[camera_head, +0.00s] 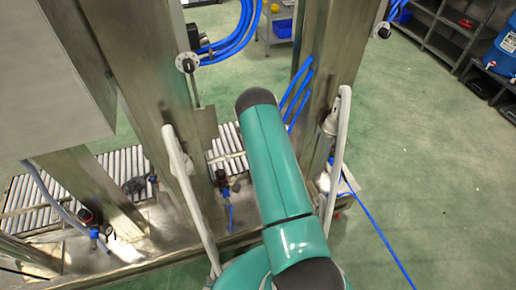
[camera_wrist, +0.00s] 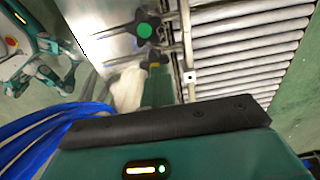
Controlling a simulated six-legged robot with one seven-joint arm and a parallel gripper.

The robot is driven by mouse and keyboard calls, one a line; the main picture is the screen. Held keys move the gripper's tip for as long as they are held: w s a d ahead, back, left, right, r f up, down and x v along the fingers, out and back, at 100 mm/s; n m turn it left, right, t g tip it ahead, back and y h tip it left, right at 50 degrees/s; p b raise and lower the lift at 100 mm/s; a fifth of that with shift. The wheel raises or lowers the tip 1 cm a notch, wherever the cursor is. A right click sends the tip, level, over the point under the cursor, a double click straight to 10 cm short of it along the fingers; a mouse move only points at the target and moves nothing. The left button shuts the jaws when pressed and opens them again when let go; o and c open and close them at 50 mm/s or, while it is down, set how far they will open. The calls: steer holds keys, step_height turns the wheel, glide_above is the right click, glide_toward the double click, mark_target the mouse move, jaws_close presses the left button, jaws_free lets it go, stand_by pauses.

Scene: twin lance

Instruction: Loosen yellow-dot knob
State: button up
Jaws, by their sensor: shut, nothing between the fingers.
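A black knob with a green dot (camera_wrist: 145,31) shows at the upper middle of the wrist view, beside the rollers. Just below it is a smaller dark part with a yellow patch (camera_wrist: 154,65), partly hidden; I cannot tell for sure that it is the yellow-dot knob. My gripper (camera_wrist: 165,124) shows as a dark bar and teal housing across the bottom of the wrist view. It is shut and empty, apart from both knobs. In the head view my arm hides the gripper.
Roller conveyors (camera_head: 124,165) run behind the steel posts. Pale upright hoses or bars (camera_head: 186,190) flank my arm. Blue hoses (camera_wrist: 45,135) lie close at the wrist view's left. Green floor is open at the right.

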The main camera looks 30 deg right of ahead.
steer(key=o, duration=0.3)
steer(key=shift+s+a+f, duration=0.35)
steer(key=shift+a+f, duration=0.4)
steer(key=shift+a, duration=0.15)
steer(key=o, duration=0.5)
steer(key=shift+w+d+f, duration=0.1)
steer(key=shift+d+f, duration=0.1)
steer(key=shift+f, duration=0.05)
steer(key=shift+r, duration=0.2)
steer(key=shift+c, duration=1.3)
steer(key=shift+o, duration=0.3)
steer(key=o, duration=0.5)
steer(key=shift+w+d+r, duration=0.35)
steer(key=shift+w+r, duration=0.1)
steer(key=shift+r, duration=0.1)
steer(key=shift+c, duration=0.2)
steer(key=shift+w+d+r, duration=0.1)
steer(key=shift+d+r, duration=0.05)
steer(key=shift+r, duration=0.5)
steer(key=shift+d+r, duration=0.1)
steer(key=shift+r, duration=0.55)
step_height(320, 180, up, 14)
steer(key=shift+d, duration=0.1)
